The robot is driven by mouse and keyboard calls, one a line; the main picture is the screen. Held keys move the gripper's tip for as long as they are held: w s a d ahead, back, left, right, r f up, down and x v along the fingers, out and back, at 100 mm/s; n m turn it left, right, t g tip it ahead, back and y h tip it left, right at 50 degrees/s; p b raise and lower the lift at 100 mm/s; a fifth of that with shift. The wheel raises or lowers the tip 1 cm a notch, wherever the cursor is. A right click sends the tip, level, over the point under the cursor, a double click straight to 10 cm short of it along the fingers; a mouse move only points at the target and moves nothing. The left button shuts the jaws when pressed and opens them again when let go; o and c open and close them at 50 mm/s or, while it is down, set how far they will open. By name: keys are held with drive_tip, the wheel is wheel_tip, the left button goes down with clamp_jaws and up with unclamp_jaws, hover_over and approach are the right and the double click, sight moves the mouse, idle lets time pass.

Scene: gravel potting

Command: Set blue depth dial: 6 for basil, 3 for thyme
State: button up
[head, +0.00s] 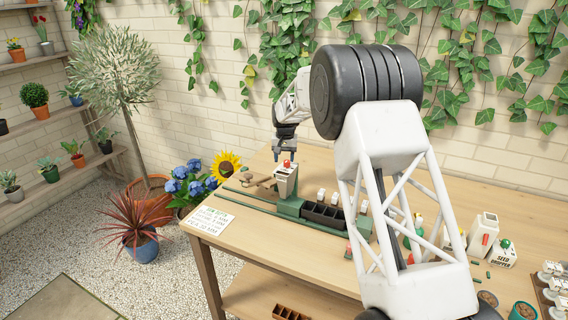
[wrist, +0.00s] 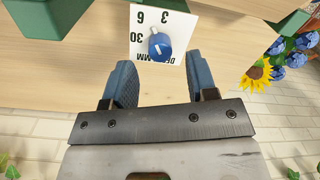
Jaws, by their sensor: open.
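The blue depth dial (wrist: 160,45) sits on a white card (wrist: 178,25) in the wrist view, with 6, 3 and 30 printed upside down around it. The dial bears a short white pointer mark; I cannot tell exactly which number it points at. My gripper (wrist: 161,82) is open, with its two blue-grey fingers apart and nothing between them. The dial lies just ahead of the fingertips, between their lines. In the head view my gripper (head: 287,150) is above the bench, over a pale box (head: 285,181) with a red knob. The dial cannot be made out there.
On the bench (head: 270,250) stand a dark compartment tray (head: 323,215), a written notice (head: 210,220) and a seed dropper box (head: 503,253). A sunflower and blue flowers (head: 188,185) stand beyond the bench's left edge.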

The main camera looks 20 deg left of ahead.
drive_tip(key=shift+d+r, duration=0.1)
drive_tip(key=shift+r, duration=2.35)
drive_tip(key=shift+s+f+m, duration=0.15)
drive_tip(key=shift+m, duration=1.65)
drive_tip(key=shift+f, duration=0.1)
drive_tip(key=shift+f, duration=3.8)
drive_tip(key=c, duration=0.9)
